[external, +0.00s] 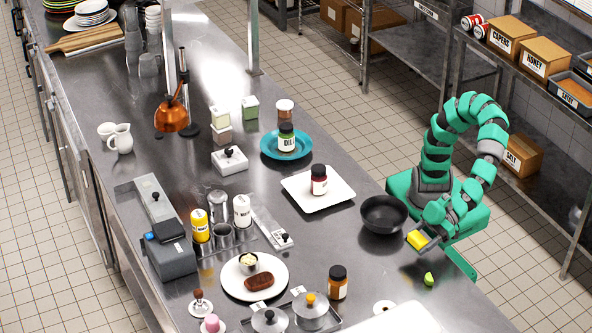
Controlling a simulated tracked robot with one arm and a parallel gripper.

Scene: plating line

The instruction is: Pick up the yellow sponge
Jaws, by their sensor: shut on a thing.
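The yellow sponge (417,240) is a small yellow block at the right side of the steel counter. My gripper (424,241) is shut on the sponge. The jaws cover part of it, and I cannot tell whether it touches the counter. The green arm curves down to it from the right.
A black bowl (384,214) stands just left of the gripper. A small green fruit (429,279) lies below it on the counter. A white square plate (318,189) with a dark jar (319,180) is farther left. A white board (398,319) lies at the bottom edge.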

